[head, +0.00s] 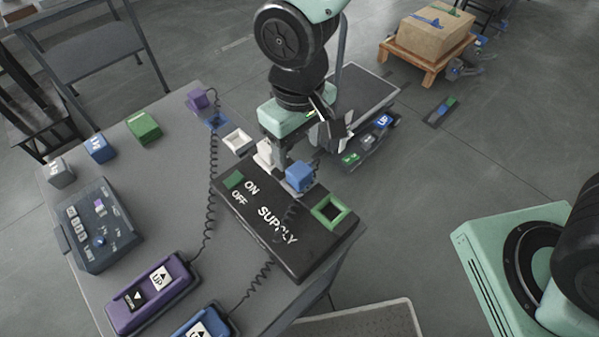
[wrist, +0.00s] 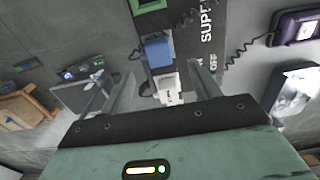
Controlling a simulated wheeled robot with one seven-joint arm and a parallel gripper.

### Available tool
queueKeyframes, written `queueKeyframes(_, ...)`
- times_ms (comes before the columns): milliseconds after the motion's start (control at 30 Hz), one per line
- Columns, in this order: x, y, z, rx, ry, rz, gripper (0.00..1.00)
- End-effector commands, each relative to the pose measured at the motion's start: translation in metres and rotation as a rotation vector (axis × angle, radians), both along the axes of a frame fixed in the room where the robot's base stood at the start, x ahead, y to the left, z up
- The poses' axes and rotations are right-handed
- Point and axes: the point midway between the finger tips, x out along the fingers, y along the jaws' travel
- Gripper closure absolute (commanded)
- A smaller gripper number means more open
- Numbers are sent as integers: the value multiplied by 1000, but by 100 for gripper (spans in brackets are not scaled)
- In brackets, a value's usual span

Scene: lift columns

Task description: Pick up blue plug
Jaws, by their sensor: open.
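The blue plug (head: 299,176) is a small blue block standing on the black supply box (head: 290,245), with a dark coiled cord by it. It also shows in the wrist view (wrist: 157,50), just beyond my fingertips. My gripper (head: 281,165) is open and points down over the far edge of the box, just left of the blue plug. In the wrist view my fingers (wrist: 163,75) stand apart, with a white plug (wrist: 168,90) showing between them. I cannot tell whether the fingers touch either plug. The blue plug's underside is hidden.
A green-rimmed socket (head: 329,212) is right of the blue plug. A purple plug (head: 198,99), blue socket (head: 216,121) and white socket (head: 238,140) line the table's far edge. Purple (head: 150,290) and blue (head: 203,323) handsets lie in front. Coiled cords cross the table.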

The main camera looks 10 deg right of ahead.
Motion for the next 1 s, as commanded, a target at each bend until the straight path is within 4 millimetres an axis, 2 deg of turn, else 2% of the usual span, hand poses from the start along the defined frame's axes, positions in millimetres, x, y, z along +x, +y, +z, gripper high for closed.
queueKeyframes(100, -1, 0, -20, -3, 3, 2, 38)
queueKeyframes(367, 0, -1, -37, -1, 2, 2, 38)
queueKeyframes(700, 1, -2, -79, -1, 3, 1, 38)
queueKeyframes(1000, 2, -2, -85, 2, 0, 1, 38)
